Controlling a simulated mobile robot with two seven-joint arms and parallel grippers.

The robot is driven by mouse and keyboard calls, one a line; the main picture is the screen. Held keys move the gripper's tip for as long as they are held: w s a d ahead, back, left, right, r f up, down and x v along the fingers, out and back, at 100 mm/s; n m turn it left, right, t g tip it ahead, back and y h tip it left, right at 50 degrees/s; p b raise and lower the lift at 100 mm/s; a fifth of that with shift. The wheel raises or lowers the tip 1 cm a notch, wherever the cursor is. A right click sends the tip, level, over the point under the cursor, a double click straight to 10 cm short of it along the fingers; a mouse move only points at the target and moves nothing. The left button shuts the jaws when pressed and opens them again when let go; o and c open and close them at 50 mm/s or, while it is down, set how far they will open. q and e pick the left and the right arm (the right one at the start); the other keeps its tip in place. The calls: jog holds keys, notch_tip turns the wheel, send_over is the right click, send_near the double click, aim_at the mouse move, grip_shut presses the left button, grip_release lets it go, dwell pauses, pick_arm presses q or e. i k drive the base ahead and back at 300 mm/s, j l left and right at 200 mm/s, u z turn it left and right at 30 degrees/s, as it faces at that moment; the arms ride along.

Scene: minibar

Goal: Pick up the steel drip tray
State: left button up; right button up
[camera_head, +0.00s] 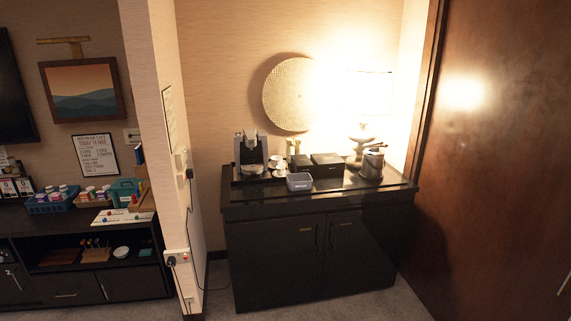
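A dark espresso machine (249,152) stands on the left end of the black cabinet's glossy top (270,205). A light, steel-looking piece (253,169) shows low at its front and may be the drip tray; it is too small to tell for certain. A small grey, open-topped box (299,182) with a pale mark on its front sits near the counter's front edge, right of the machine. Neither of my grippers is in view, and nothing is seen held.
White cups (277,168), black boxes (326,164), a metal bucket (373,164) and a lit lamp (364,105) crowd the counter. A wall end (165,120) with a socket and hanging cord stands left. A brown door (500,150) is right. Carpet in front looks clear.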

aim_at(252, 170)
jog(key=i, duration=2.25)
jog(key=i+u, duration=0.1)
jog(key=i, duration=0.45)
jog(key=i+l+u, duration=0.15)
jog(key=i, duration=0.4)
jog(key=i+l+u, duration=0.1)
jog(key=i, duration=0.45)
jog(key=i+l+u, duration=0.1)
jog(key=i+l, duration=0.15)
jog(key=i, duration=0.25)
